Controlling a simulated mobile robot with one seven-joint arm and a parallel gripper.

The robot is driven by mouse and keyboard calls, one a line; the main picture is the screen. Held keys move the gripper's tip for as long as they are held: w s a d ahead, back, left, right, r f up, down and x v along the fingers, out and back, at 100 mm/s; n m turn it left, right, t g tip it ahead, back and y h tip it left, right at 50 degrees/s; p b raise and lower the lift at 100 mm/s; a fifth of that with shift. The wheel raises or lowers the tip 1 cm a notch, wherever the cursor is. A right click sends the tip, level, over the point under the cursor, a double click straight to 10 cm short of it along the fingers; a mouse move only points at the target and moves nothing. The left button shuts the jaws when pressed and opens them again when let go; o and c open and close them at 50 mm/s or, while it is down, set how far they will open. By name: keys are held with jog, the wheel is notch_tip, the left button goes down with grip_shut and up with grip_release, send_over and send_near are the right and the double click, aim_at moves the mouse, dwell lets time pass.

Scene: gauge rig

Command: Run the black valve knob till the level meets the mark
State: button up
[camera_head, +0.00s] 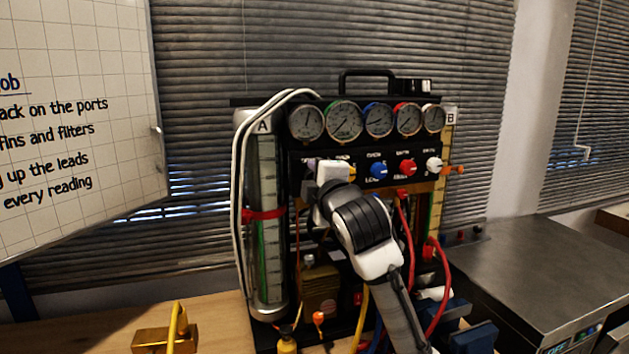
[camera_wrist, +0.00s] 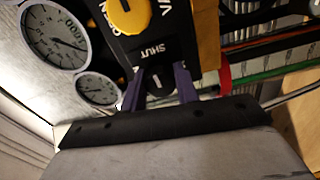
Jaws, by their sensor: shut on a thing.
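The black valve knob (camera_wrist: 157,79), with a pale pointer line, sits between the two purple fingers of my gripper (camera_wrist: 160,88) in the wrist view, beside the word SHUT. The gripper is shut on it. In the head view my gripper (camera_head: 318,166) reaches the left part of the knob row and hides the black knob. Sight tube A (camera_head: 268,180) stands at the rig's left with a red band (camera_head: 264,214) around it and some green low inside. Tube B (camera_head: 437,205) stands at the right with an orange pointer (camera_head: 454,170). I cannot make out either liquid level exactly.
A yellow knob (camera_wrist: 130,14) is close by in the wrist view. Blue (camera_head: 378,170), red (camera_head: 407,167) and white (camera_head: 434,164) knobs continue the row under several dials. White and red hoses hang around the rig. A brass block (camera_head: 165,338) lies on the bench at left.

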jog(key=shift+m, duration=0.4)
jog(key=o, duration=1)
jog(key=shift+c, duration=0.2)
jog(key=b+v, duration=0.4)
jog(key=v, duration=1)
jog(key=shift+w, duration=0.1)
